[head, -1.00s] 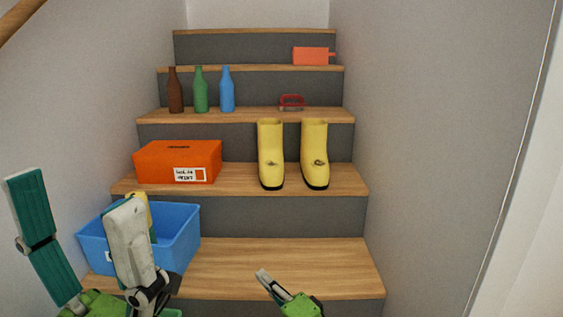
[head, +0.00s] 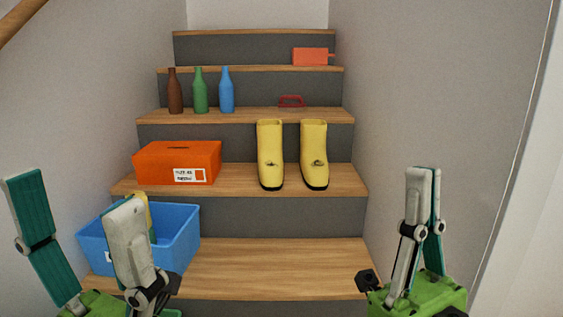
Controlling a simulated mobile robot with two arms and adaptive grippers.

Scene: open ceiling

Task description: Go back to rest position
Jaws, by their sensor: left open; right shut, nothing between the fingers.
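My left gripper (head: 78,212) is open and empty at the lower left, its two fingers spread wide in front of the blue bin. My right gripper (head: 423,172) is shut with nothing in it at the lower right. Its fingers point up, in front of the right wall and beside the lowest visible step. Neither gripper touches any object that I can see.
A blue bin (head: 178,235) with something yellow inside stands on the lowest visible step (head: 270,262). Above are an orange box (head: 150,165), yellow boots (head: 271,150), several bottles (head: 200,92), a small red item (head: 291,101) and an orange-red item (head: 311,56). The lowest step's middle is clear.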

